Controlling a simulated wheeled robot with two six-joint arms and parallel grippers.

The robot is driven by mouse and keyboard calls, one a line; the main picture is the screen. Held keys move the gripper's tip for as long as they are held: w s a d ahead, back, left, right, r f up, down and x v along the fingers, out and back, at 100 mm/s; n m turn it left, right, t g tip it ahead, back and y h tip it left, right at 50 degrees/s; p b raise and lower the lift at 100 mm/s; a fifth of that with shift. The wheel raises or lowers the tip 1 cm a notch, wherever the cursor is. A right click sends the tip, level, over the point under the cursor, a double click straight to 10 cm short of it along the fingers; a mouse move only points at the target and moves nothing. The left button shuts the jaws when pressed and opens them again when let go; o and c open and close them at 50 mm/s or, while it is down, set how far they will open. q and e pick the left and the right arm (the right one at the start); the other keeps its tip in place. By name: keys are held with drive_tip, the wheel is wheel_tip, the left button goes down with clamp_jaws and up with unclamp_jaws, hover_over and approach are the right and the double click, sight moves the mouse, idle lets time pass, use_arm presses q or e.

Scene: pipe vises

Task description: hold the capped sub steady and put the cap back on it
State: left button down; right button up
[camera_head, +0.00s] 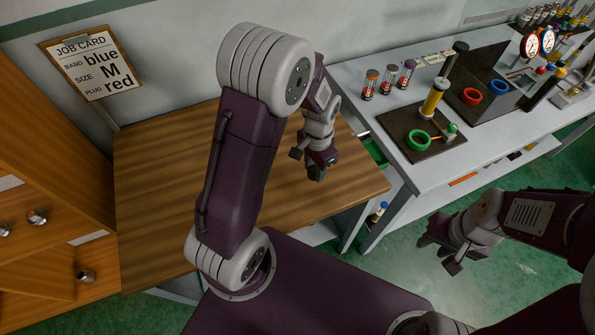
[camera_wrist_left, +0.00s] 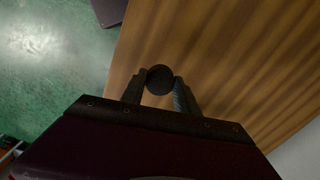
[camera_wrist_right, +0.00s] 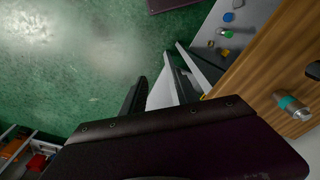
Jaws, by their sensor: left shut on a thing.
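My left gripper (camera_head: 314,166) is above the wooden table and shut on a dark, round-ended thing (camera_wrist_left: 160,79), seen end-on between the fingertips in the left wrist view. I cannot tell whether this is the cap or the end of the capped sub. A metallic cylinder with a teal band (camera_wrist_right: 292,106) shows over the wood at the right of the right wrist view. I cannot tell whether it touches the left gripper. My right gripper (camera_head: 441,250) is open and empty over the green floor, right of the table, its fingers apart in the right wrist view.
The wooden table (camera_head: 160,200) is largely bare, though my left arm hides part. The white bench (camera_head: 352,75) at right carries capped tubes (camera_head: 388,80), a yellow cylinder (camera_head: 432,102), a green ring (camera_head: 419,140) and gauges. A job card (camera_head: 90,65) reads blue, M, red.

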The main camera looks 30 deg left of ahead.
use_arm(q)
drive_tip(key=d+r, duration=0.3)
drive_tip(key=d, duration=0.2)
drive_tip(key=shift+w, duration=0.45)
drive_tip(key=shift+d+r, duration=0.1)
